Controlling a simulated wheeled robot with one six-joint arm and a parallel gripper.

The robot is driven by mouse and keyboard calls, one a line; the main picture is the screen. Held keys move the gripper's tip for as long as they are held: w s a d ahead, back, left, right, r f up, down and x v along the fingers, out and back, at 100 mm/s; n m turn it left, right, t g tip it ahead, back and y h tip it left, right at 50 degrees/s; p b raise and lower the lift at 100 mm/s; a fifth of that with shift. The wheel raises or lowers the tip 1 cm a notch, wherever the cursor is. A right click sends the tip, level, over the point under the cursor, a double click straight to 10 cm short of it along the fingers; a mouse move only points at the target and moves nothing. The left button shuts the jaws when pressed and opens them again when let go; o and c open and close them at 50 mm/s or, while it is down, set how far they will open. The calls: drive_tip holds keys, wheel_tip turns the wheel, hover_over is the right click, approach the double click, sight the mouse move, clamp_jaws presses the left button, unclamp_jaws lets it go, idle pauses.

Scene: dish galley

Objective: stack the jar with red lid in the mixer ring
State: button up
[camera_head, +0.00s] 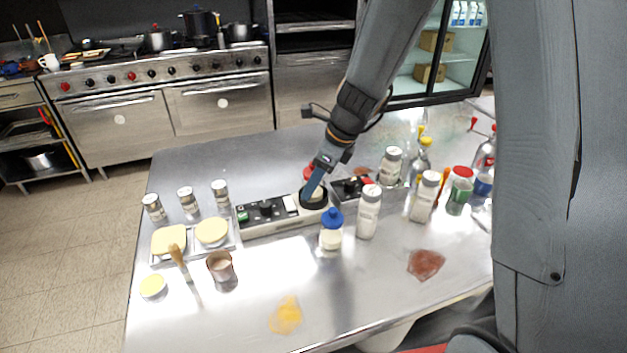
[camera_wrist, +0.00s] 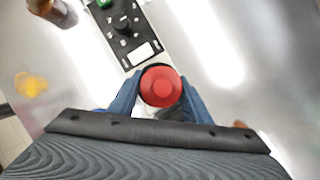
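The jar with red lid (camera_wrist: 161,86) sits between my blue fingers in the wrist view, with a finger close against each side. In the head view its red lid (camera_head: 308,173) shows partly behind my gripper (camera_head: 313,185). The jar stands upright at the black mixer ring (camera_head: 313,201), its lower part inside the ring as far as I can see. The ring is at the right end of the grey mixer base (camera_head: 265,229), whose panel (camera_wrist: 121,25) also shows in the wrist view. My gripper points down and looks shut on the jar; the jar's bottom is hidden.
A blue-capped bottle (camera_head: 331,230) and a white-labelled shaker (camera_head: 369,212) stand close right of the mixer. A second dark panel (camera_head: 350,188) lies behind. A tray (camera_head: 232,244) with yellow slabs and a brown cup (camera_head: 220,266) are left. The front middle of the table is mostly clear.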

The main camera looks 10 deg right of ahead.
drive_tip(key=o, duration=0.4)
drive_tip(key=shift+r, duration=0.4)
drive_tip(key=b+v, duration=0.1)
drive_tip(key=v, duration=1.1)
drive_tip(key=s+d+f+n+h, duration=0.1)
drive_tip(key=s+d+f+n, duration=0.1)
drive_tip(key=s+n, duration=0.3)
drive_tip(key=s+d+f+n+h, duration=0.1)
drive_tip(key=s+f+n, duration=0.3)
drive_tip(key=n, duration=0.6)
drive_tip(key=s+d+f+n+h, duration=0.2)
drive_tip(key=s+d+f+n, duration=0.2)
drive_tip(key=s+n, duration=0.3)
drive_tip(key=shift+f+n+g, duration=0.1)
drive_tip(key=shift+n+g, duration=0.2)
drive_tip(key=shift+n, duration=0.3)
